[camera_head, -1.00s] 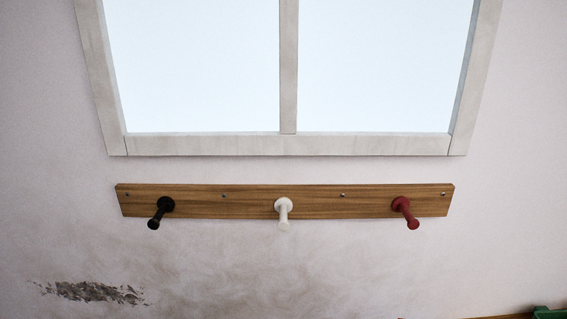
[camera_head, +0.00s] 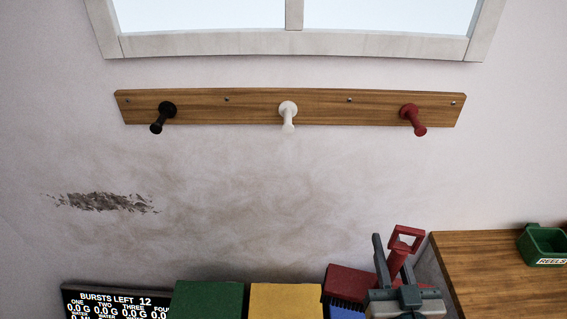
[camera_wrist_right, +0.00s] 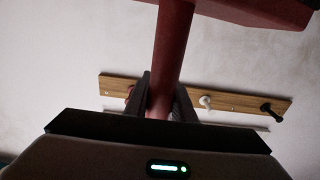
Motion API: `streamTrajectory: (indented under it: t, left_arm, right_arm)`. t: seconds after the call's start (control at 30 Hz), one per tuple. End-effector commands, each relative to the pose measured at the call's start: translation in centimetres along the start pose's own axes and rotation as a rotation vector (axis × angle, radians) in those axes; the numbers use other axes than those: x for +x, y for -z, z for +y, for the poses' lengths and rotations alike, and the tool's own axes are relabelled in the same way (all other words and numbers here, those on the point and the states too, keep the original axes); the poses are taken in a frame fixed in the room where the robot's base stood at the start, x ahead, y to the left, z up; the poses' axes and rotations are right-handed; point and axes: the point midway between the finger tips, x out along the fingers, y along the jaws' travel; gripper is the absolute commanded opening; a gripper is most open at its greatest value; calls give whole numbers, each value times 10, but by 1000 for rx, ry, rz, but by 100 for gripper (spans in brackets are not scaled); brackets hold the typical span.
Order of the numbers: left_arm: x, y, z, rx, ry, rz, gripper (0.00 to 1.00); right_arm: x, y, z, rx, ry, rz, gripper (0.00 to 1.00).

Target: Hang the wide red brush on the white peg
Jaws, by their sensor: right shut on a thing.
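The white peg (camera_head: 288,115) is the middle one of three on a wooden rail (camera_head: 325,106), and it is bare. My right gripper (camera_head: 394,262) is shut on the handle of the wide red brush (camera_head: 406,236), well below and right of the white peg. The brush's open square loop points up. Its wide red head (camera_head: 350,282) shows low on the left, partly hidden by the gripper. In the right wrist view the red handle (camera_wrist_right: 172,55) runs between the fingers, with the white peg (camera_wrist_right: 205,101) beyond it. My left gripper is out of view.
A black peg (camera_head: 162,118) and a red peg (camera_head: 413,119) flank the white one, both bare. Below stand a green box (camera_head: 205,300), a yellow box (camera_head: 285,302) and a display (camera_head: 115,300). A wooden top (camera_head: 490,275) bears a green bin (camera_head: 546,246). The wall between is clear.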

Motion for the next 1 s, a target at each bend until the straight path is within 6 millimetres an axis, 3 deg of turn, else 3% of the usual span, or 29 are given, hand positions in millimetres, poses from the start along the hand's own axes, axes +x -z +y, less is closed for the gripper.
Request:
streamTrajectory:
  t: [0.03,0.6,0.8,1.0]
  left_arm:
    - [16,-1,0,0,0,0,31]
    - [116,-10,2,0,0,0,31]
    - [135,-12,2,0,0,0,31]
    - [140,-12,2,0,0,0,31]
  right_arm:
    - [0,-15,0,-1,1,2,10]
    - [0,-116,0,-1,1,4,10]
    - [0,-134,0,1,1,4,10]
    - [0,-139,0,1,1,4,10]
